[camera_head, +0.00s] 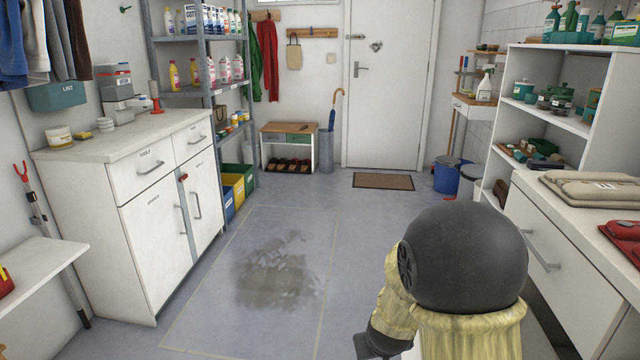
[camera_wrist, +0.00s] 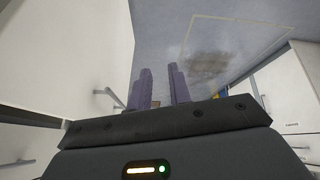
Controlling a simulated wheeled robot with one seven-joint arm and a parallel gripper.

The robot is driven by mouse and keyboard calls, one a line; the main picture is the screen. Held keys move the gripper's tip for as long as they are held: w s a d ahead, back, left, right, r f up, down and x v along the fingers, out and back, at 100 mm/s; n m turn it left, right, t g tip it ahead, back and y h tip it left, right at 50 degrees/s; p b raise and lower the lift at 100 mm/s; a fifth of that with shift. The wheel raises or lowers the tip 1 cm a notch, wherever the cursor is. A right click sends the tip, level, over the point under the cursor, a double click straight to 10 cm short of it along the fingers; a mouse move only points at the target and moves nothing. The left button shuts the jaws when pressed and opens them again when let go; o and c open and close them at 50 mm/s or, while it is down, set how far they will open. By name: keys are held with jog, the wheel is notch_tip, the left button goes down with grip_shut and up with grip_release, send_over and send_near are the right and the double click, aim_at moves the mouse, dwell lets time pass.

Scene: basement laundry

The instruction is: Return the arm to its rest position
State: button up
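My arm shows at the lower right in the head view, with a dark round joint and pale yellow covering, between the open floor and the right-hand counter. In the wrist view my gripper (camera_wrist: 159,72) has two purple fingers standing apart with an empty gap between them. The fingers point over the grey floor, and nothing is held. I cannot make out the fingers in the head view.
A white counter with drawers (camera_head: 570,262) stands close to the right of my arm. A white cabinet (camera_head: 155,232) is at the left. The floor (camera_head: 350,225) between is clear, with a dark stain (camera_head: 278,275) inside a taped outline. A closed door (camera_head: 388,95) is behind.

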jog(key=s+d+r+m+g, duration=0.1)
jog(key=s+r+g, duration=0.15)
jog(key=s, duration=0.55)
jog(key=s+d+r+m+g, duration=0.1)
jog(key=s+d+r, duration=0.1)
jog(key=s+r, duration=0.35)
jog(key=w+d+p+v, duration=0.1)
jog(key=w+p+v, duration=0.2)
jog(key=p+v, duration=1.4)
jog(key=w+d+r+p+v, duration=0.1)
jog(key=w+p+v, duration=0.2)
jog(key=p+v, duration=1.5)
jog(key=p, duration=0.3)
jog(key=shift+r+y+p, duration=0.3)
jog(key=shift+r+y, duration=0.05)
jog(key=shift+y, duration=0.05)
jog(key=shift+w+a, duration=0.1)
